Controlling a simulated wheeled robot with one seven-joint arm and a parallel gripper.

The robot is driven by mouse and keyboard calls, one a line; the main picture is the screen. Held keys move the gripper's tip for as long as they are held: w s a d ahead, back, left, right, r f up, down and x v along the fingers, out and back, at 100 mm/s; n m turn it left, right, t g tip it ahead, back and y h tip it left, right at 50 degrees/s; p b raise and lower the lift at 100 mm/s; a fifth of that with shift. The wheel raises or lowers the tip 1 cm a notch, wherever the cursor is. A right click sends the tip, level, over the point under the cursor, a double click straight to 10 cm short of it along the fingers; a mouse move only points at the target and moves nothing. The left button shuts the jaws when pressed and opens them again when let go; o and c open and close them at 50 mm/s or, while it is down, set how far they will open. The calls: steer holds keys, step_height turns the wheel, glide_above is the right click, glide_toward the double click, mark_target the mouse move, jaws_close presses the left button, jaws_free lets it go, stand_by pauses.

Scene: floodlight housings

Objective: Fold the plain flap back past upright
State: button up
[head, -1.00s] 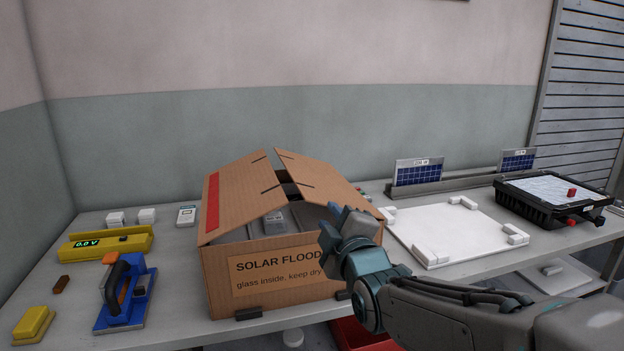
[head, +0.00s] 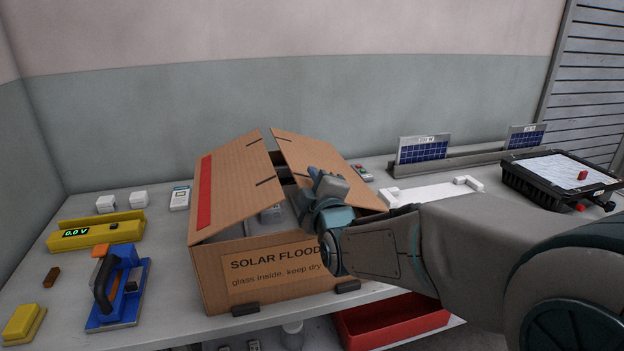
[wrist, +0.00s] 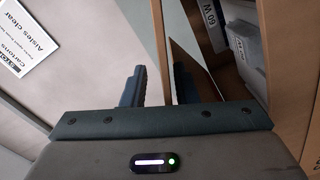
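The open cardboard carton (head: 212,277) stands on the bench with its two top flaps leaning inward like a roof, a gap between them. The left flap (head: 240,178) bears a red stripe. The plain flap (head: 318,155) is on the right and slopes down to the right wall. My gripper (head: 328,186) is at the front end of the plain flap, overlapping it in the head view. In the wrist view its two fingers (wrist: 160,84) stand apart, with cardboard close by the right finger. I cannot tell whether they touch the flap.
Grey housings (head: 268,214) sit inside the carton. A blue tool (head: 122,300) and a yellow meter (head: 92,234) lie to the left. A white board (head: 440,193) and a black tray (head: 550,178) lie to the right. A red bin (head: 390,322) sits below the bench.

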jaws_close()
stand_by(1.4)
